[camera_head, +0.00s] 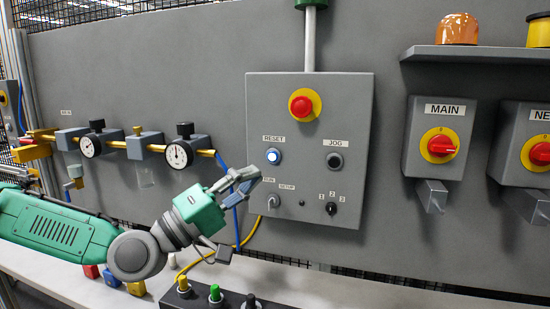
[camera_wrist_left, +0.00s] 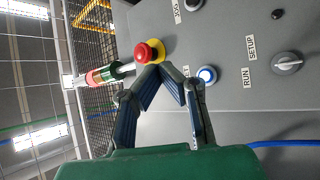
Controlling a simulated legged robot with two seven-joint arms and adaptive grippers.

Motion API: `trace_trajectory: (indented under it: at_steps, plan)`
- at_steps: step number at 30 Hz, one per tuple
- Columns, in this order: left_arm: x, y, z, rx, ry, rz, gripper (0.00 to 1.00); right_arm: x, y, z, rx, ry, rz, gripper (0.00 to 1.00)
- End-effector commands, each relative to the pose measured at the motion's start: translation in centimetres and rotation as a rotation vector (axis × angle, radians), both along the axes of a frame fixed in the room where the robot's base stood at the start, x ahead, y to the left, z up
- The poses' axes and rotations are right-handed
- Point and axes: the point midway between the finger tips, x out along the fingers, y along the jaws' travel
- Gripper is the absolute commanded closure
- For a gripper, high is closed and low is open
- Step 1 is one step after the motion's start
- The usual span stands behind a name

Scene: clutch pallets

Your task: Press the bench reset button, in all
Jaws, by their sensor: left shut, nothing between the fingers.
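The reset button (camera_head: 273,156) is a lit blue-white round button with a dark rim, under the RESET label on the grey control box (camera_head: 346,90). It also shows in the left wrist view (camera_wrist_left: 207,74), just right of my fingertips. My left gripper (camera_head: 254,174) is shut and empty. Its fingertips are just below and left of the button in the head view and look apart from it; the exact gap to the panel cannot be told. The fingers meet at a point in the left wrist view (camera_wrist_left: 160,70). My right gripper is not in view.
The box also carries a red emergency stop (camera_head: 301,106), a dark JOG button (camera_head: 334,160), a RUN/SETUP switch (camera_head: 273,201) and a numbered selector (camera_head: 331,208). Gauges (camera_head: 178,155) on a pipe stand left. A pedestal with several knobs (camera_head: 215,295) sits on the bench below.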

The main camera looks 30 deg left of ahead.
Motion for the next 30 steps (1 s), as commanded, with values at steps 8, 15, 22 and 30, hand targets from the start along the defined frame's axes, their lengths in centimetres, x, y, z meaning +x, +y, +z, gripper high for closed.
trace_trajectory:
  at_steps: [8, 15, 22, 30]
  plan:
    - [1.7, 0.6, -0.4, 0.004, 0.000, 0.002, 1.00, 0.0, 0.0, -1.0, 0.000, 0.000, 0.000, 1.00]
    - [5.0, 1.3, -0.4, 0.005, 0.000, 0.003, 1.00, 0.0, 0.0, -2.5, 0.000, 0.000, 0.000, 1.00]
    - [7.5, 1.9, -0.4, 0.003, 0.001, 0.002, 1.00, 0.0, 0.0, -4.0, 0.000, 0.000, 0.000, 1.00]
    - [8.6, 2.2, -0.1, 0.000, 0.001, 0.001, 1.00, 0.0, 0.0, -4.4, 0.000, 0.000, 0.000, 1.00]
